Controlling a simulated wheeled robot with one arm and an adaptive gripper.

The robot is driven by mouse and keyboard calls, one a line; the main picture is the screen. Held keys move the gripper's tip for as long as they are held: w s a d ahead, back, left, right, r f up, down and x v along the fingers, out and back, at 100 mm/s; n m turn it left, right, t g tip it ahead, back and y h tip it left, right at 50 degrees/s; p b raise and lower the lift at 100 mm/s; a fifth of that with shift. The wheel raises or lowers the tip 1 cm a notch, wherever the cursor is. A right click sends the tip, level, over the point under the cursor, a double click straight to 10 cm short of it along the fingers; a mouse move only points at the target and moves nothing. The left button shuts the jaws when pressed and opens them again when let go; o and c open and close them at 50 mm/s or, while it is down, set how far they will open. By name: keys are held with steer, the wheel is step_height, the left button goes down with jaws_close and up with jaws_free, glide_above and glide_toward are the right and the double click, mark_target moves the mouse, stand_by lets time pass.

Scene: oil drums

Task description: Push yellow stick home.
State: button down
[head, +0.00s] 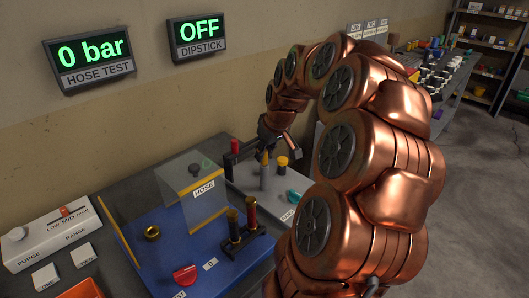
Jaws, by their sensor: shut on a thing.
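My gripper (264,148) is at the grey plate (243,178) behind the blue board, pointing down. It is shut on the yellow stick (265,159), whose tapered yellow top shows just below the fingers. The stick stands upright over a grey tube (265,177); how deep it sits cannot be told. The dipstick display (198,38) on the wall reads OFF. Part of the grip is dark and small in this view.
A red-topped post (234,147) and a yellow cap (282,162) stand close beside the stick. A teal part (293,196) lies nearer. The blue board (205,245) carries a clear HOSE shield (182,188), two dark posts and a red knob (185,274). The hose display (93,55) reads 0 bar.

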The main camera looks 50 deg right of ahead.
steer(key=shift+f, duration=0.3)
steer(key=c, duration=0.9)
jaws_free()
steer(key=shift+c, duration=0.2)
steer(key=v, duration=1.2)
steer(key=shift+a, duration=0.1)
